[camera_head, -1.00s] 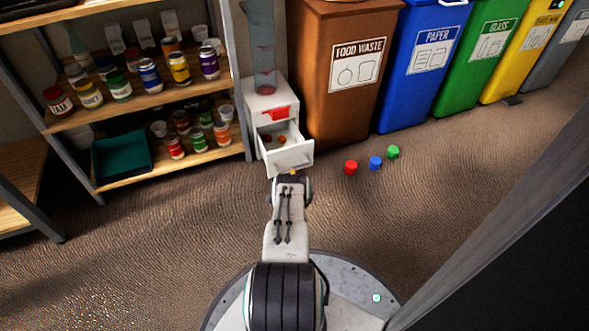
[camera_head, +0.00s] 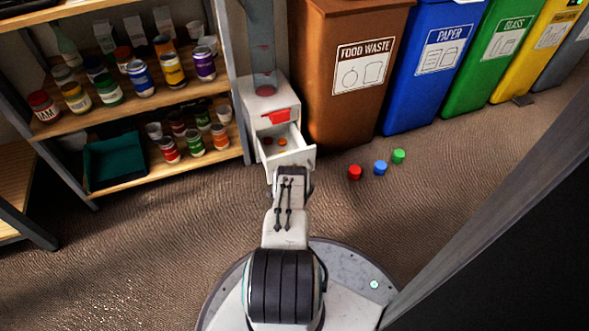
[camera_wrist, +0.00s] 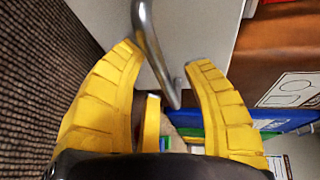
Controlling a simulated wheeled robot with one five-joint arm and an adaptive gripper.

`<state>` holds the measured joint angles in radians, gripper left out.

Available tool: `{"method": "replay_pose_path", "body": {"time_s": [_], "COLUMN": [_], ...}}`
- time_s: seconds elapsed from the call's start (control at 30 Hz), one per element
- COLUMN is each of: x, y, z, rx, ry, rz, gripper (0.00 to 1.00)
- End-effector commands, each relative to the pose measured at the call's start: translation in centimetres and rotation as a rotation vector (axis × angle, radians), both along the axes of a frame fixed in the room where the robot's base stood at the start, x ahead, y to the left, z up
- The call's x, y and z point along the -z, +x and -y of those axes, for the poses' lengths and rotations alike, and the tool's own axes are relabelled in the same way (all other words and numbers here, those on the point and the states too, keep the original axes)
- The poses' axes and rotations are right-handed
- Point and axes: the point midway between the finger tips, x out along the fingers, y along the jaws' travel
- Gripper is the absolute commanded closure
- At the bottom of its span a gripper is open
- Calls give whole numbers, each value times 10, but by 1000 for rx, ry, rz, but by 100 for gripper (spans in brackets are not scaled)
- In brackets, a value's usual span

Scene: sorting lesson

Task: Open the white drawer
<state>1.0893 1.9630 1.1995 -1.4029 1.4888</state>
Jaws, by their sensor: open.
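The white drawer (camera_head: 296,157) stands pulled out from the small white cabinet (camera_head: 262,103) in the head view. Small red and orange things lie inside it. In the wrist view, the white surface (camera_wrist: 205,30) looks like the drawer front. My gripper (camera_wrist: 165,58) is open, with the fingers spread on either side of the handle. I cannot tell whether a finger touches it. In the head view my arm hides the gripper and handle, just below the drawer front.
Shelves with jars (camera_head: 140,78) and a teal tray (camera_head: 116,160) stand left of the cabinet. A brown food waste bin (camera_head: 345,110) and other coloured bins stand to the right. Red (camera_head: 354,172), blue (camera_head: 380,167) and green (camera_head: 398,156) pieces lie on the carpet.

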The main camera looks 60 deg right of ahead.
Motion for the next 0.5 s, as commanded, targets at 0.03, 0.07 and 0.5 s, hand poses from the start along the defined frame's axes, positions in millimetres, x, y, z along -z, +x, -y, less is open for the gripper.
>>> {"method": "replay_pose_path", "body": {"time_s": [0.03, 0.07, 0.5], "x": [1, 1, 1], "y": [-1, -1, -2], "z": [-1, -1, -1], "rx": [1, 1, 2], "ry": [1, 1, 1], "rz": [-1, -1, -1], "gripper": [55, 55, 66]}}
